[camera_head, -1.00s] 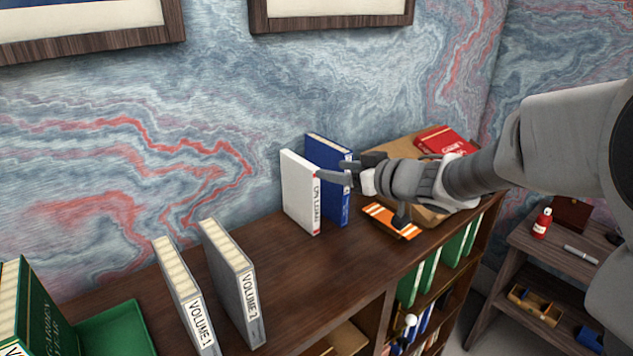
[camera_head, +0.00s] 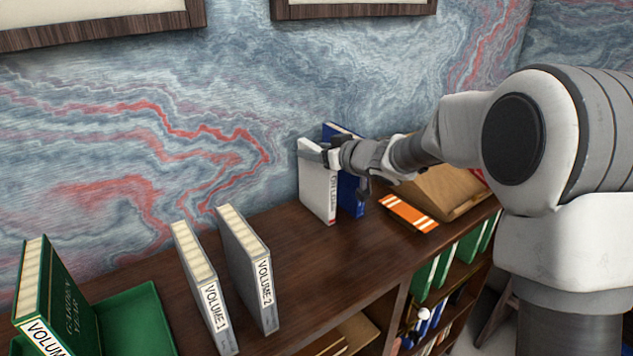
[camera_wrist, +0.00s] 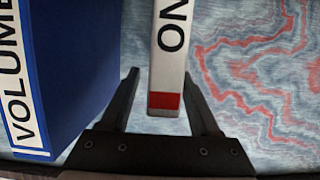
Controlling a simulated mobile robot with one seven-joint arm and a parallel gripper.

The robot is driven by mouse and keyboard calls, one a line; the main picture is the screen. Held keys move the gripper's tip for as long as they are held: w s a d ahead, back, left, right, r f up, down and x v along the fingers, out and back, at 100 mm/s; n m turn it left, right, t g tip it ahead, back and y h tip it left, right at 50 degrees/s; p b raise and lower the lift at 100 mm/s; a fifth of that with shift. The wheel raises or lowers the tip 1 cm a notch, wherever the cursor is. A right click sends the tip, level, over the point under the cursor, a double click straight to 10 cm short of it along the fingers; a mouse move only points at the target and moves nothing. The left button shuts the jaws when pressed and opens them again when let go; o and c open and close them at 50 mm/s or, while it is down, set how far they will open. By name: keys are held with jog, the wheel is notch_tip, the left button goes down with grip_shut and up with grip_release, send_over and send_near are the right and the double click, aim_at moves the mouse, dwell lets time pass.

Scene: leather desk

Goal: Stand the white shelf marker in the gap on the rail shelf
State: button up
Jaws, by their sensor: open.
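The white shelf marker (camera_head: 316,188), a slim upright block with "ON LOAN" on its spine, stands on the dark wooden shelf top (camera_head: 330,255) near the wall. My gripper (camera_head: 328,152) is at its upper part with jaws open. In the wrist view the white shelf marker (camera_wrist: 168,75), with a red band at its end, lies between the two fingers of my gripper (camera_wrist: 160,78), with a gap on each side. A blue volume (camera_head: 350,192) stands close to the right of the marker. I cannot tell which gap is the rail shelf's.
Grey Volume 1 (camera_head: 207,300) and Volume 2 (camera_head: 250,275) stand apart at the front left. A green book (camera_head: 60,290) stands by a green tray (camera_head: 135,315). An orange-striped piece (camera_head: 408,213) lies right of the blue volume. Green books (camera_head: 445,268) fill a lower shelf.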

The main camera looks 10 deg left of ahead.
grip_shut()
dwell(0.3)
dwell(1.1)
